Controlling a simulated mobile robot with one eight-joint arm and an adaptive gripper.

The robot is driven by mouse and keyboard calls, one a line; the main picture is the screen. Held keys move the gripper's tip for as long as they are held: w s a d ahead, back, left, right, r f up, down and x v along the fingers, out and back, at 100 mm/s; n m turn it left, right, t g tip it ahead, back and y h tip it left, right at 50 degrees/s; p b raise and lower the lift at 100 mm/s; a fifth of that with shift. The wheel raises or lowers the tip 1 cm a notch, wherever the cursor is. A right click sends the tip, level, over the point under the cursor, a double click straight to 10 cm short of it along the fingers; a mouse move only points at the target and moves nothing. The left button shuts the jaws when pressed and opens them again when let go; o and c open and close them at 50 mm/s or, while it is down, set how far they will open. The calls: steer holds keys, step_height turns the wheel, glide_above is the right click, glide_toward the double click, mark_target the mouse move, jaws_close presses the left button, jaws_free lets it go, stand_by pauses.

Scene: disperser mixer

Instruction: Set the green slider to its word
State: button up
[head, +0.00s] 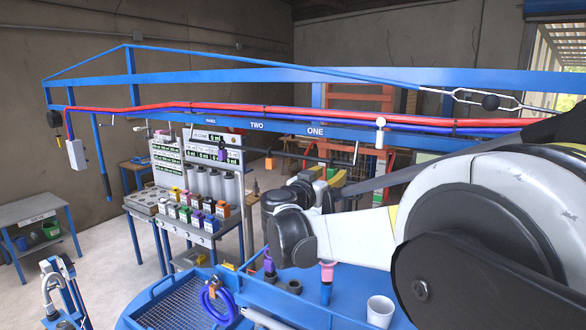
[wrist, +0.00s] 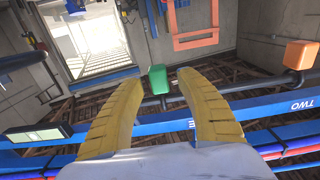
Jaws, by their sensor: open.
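The green slider (wrist: 158,79) hangs on a dark bar (wrist: 255,86) in the wrist view. My gripper (wrist: 160,85) has its two yellow fingers open, one on each side of the green slider in the picture. Whether they touch it or how far off it is, I cannot tell. The words TWO (head: 257,126) and THREE, which is small, stand further left on the blue beam.
An orange slider (head: 268,162) and a purple slider (head: 221,150) sit on the same bar to the left. Red and blue hoses (head: 300,110) run along the beam above. Below are a blue table with a white cup (head: 380,311) and tools.

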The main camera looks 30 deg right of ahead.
steer(key=shift+x, duration=0.85)
jaws_close()
steer(key=shift+a, duration=0.1)
